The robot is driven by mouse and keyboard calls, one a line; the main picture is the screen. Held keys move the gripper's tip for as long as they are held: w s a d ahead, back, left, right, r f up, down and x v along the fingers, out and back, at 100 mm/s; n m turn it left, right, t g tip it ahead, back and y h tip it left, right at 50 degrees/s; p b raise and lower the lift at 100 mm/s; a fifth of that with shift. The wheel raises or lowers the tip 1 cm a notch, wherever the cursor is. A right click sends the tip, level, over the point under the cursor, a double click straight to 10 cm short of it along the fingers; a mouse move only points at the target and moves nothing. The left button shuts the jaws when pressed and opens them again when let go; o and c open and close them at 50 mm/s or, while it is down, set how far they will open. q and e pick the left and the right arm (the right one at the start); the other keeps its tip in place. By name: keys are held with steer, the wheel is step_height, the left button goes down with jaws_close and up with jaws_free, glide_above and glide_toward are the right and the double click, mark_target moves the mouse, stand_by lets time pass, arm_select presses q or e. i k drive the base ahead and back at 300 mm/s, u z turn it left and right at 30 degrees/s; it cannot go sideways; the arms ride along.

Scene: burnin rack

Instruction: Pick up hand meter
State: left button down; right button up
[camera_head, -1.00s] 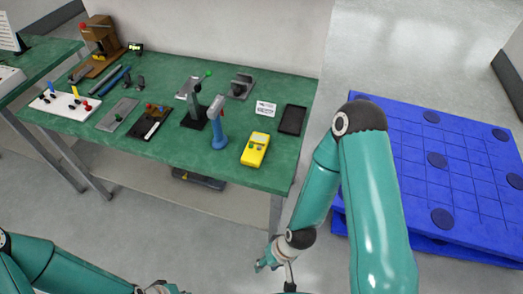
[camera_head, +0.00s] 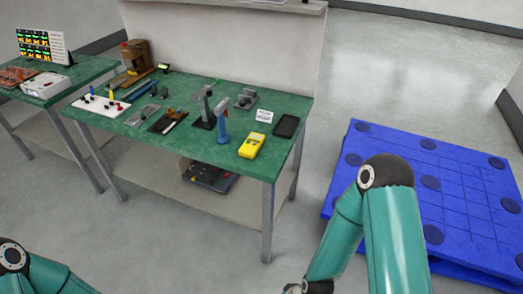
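The yellow hand meter (camera_head: 251,146) lies on the green-topped bench (camera_head: 235,164) near its front right part, with a grey display or buttons on its face. Nothing touches it but the bench. My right arm stands at the lower right, well in front of the bench, and its gripper is below the picture's bottom edge. My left arm shows only at the lower left corner, and its gripper is out of view too.
A blue-handled tool (camera_head: 223,124) stands just left of the meter. A blue pallet (camera_head: 400,155) occupies the floor at right. Floor before the bench is clear.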

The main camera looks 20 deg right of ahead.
mark_target(250, 151)
steer(key=z, duration=0.2)
steer(key=i, duration=1)
steer(key=u, duration=0.05)
